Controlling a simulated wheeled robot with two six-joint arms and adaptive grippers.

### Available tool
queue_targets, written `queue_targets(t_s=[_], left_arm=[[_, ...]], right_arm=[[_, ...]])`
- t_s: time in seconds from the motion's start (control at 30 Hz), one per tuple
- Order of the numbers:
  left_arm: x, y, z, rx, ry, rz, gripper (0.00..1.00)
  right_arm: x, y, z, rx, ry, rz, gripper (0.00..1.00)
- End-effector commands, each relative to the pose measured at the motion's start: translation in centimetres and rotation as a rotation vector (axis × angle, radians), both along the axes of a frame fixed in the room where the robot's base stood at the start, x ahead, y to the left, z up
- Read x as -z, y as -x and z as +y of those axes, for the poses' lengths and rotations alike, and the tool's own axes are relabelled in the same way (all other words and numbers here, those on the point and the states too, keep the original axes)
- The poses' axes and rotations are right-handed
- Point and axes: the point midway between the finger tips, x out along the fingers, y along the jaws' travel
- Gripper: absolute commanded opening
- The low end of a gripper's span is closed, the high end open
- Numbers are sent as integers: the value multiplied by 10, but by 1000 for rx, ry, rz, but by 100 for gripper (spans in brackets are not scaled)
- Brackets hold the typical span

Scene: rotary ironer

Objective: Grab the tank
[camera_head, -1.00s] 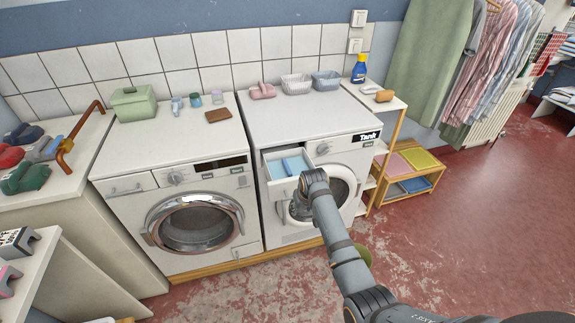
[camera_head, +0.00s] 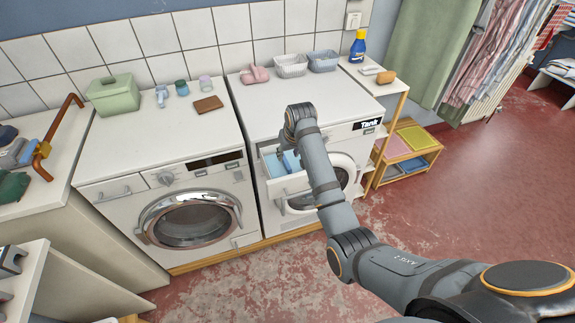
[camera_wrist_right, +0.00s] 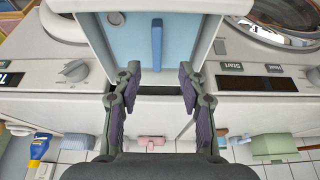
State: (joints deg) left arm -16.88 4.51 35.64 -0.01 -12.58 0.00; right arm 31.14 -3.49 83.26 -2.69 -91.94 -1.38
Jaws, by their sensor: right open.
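The tank (camera_head: 270,166) is a light blue container inside the pulled-out white drawer (camera_head: 288,184) of the right-hand machine. In the right wrist view the tank (camera_wrist_right: 127,40) shows a darker blue upright handle (camera_wrist_right: 156,45) along its middle. My right gripper (camera_wrist_right: 159,75) is open and empty, with its two fingers spread to either side of the handle's line. The fingertips appear just short of the handle and do not touch it. In the head view my right wrist is above the drawer and hides part of the tank. My left gripper is not in view.
The right machine (camera_head: 300,90) bears a "Tank" label (camera_head: 368,124), with a pink object and baskets at its back. A second machine (camera_head: 160,150) stands to the left with a green box (camera_head: 113,95) on top. A wooden shelf (camera_head: 390,110) stands at right. Floor in front is open.

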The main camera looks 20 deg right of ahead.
Motion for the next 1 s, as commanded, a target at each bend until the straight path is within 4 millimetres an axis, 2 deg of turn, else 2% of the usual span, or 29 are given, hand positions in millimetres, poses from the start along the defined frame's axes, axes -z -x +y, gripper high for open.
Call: queue_targets(t_s=[0.03,0.1,0.17,0.27,0.37,0.5,0.7,1.0], left_arm=[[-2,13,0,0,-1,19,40],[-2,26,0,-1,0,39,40],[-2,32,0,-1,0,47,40],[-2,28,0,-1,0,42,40],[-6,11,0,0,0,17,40],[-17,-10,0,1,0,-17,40],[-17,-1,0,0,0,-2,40],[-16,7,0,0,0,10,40]], right_arm=[[7,-3,0,0,0,3,42],[16,-7,0,0,0,3,42],[21,-10,0,0,0,1,42],[25,-11,0,0,0,0,42],[27,-13,-1,0,1,0,42],[42,-25,-3,0,1,4,42],[67,-35,-3,0,1,1,42],[70,-37,-3,0,0,-1,42]])
